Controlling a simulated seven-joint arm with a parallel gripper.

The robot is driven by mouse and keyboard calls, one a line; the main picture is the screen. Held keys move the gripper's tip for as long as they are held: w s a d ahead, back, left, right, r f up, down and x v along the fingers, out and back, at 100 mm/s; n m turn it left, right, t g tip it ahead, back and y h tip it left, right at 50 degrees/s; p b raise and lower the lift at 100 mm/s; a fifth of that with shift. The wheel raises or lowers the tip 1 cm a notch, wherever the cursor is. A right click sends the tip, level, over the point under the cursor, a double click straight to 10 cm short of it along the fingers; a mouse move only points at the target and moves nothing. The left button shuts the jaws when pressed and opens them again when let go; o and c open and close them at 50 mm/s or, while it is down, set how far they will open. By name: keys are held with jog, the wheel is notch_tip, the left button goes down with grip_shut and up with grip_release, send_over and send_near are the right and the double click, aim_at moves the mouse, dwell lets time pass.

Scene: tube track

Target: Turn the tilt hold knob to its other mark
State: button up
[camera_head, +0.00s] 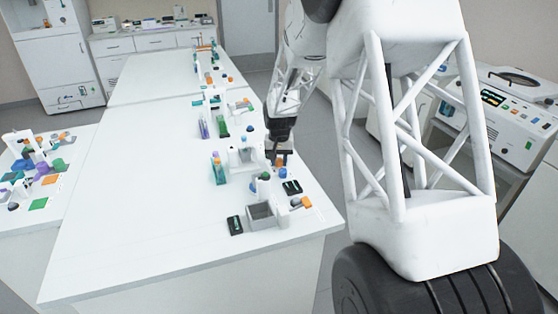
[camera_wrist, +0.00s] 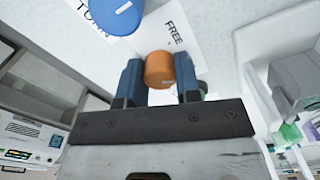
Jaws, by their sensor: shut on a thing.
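An orange knob (camera_wrist: 159,70) with a small white mark sits between the two dark blue fingers of my gripper (camera_wrist: 160,80) in the wrist view. The fingers are shut on its sides. A white plate (camera_wrist: 187,38) printed "FREE" lies just beyond the knob; no other mark beside this knob can be read. In the head view my gripper (camera_head: 279,158) is low over the right edge of the long white table, with the orange knob partly hidden by it.
A blue knob (camera_wrist: 115,14) stands close by, above left in the wrist view, beside partly hidden lettering. White and grey fixture parts (camera_wrist: 290,75) rise at the right. The long table (camera_head: 130,190) carries several devices along its right side; its left part is clear.

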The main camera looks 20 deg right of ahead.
aim_at(279, 159)
jog(key=shift+m, duration=0.6)
jog(key=o, duration=0.9)
jog(key=shift+r, duration=3.95)
